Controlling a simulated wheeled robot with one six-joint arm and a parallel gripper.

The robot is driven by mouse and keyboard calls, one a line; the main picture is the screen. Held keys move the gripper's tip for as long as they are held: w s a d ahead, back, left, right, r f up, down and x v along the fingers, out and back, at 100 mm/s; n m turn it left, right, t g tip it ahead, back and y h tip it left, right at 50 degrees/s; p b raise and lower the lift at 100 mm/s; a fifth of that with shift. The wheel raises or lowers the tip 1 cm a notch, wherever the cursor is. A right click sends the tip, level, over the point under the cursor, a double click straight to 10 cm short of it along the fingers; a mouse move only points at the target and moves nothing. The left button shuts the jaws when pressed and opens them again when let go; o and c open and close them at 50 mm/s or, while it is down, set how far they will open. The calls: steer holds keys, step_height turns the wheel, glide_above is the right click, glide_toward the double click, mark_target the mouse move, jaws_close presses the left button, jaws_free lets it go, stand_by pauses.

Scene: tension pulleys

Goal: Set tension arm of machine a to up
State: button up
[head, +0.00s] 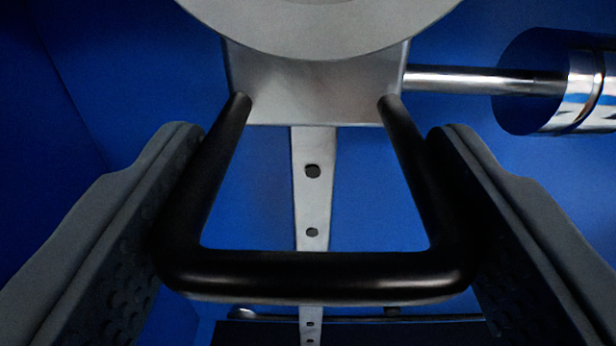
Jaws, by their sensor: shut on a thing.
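A black U-shaped handle (315,275) fills the middle of the head view. Its two legs run back to a silver metal block (310,95), under a pale round disc (320,25) cut off by the top edge. My gripper (315,190) straddles the handle, one grey finger at each side. The fingers are shut on the outer sides of the handle's legs and crossbar corners. The view does not show which machine this is or how the whole arm is set.
A shiny rod (480,80) runs right from the block to a metal cylinder (560,85). A pale strip with holes (312,200) runs down the blue panel (375,195) behind the handle. A dark horizontal bar (430,325) lies low behind.

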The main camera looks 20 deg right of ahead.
steer(key=shift+s+d+r, duration=0.1)
steer(key=shift+d+r, duration=0.1)
steer(key=shift+r, duration=0.75)
steer(key=o, duration=1.1)
steer(key=shift+d, duration=0.15)
steer(key=shift+a, duration=0.2)
